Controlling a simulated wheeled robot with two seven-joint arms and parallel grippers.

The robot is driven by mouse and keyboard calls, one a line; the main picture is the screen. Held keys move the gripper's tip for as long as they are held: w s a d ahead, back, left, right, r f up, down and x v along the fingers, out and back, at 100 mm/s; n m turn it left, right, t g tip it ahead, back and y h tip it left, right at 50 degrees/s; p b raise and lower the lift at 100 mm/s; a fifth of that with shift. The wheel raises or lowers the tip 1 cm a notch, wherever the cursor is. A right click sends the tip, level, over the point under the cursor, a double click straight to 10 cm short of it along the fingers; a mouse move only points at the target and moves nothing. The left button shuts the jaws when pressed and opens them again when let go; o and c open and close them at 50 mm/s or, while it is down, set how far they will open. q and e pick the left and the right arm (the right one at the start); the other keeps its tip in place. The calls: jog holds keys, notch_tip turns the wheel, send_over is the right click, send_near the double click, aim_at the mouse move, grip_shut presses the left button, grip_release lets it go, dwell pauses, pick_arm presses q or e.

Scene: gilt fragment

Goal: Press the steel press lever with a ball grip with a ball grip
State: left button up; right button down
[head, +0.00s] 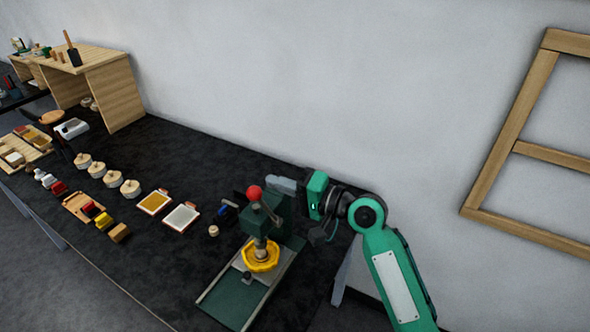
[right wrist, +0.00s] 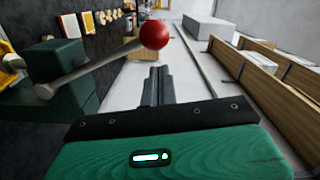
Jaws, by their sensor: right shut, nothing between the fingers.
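The press (head: 276,210) is dark green and stands at the right end of the black table. Its steel lever (right wrist: 95,67) slants up to a red ball grip (head: 254,192), which also shows in the right wrist view (right wrist: 154,34). A yellow round piece (head: 260,255) sits under the press ram on the green base (head: 240,296). My right gripper (head: 280,185) is shut and empty, just right of the red ball in the head view. In the right wrist view its fingertips (right wrist: 157,72) are below the ball; I cannot tell whether they touch it. My left gripper is out of view.
Two framed trays (head: 181,217) and a small wooden peg (head: 213,230) lie left of the press. Several round lidded pots (head: 113,179) stand farther left. A wooden shelf unit (head: 110,88) is at the back left. A wooden frame (head: 515,150) is on the wall at right.

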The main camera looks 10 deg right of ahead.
jog(key=shift+s+a+f, duration=0.15)
jog(key=shift+s+a, duration=0.25)
jog(key=shift+a, duration=0.05)
jog(key=shift+s, duration=0.15)
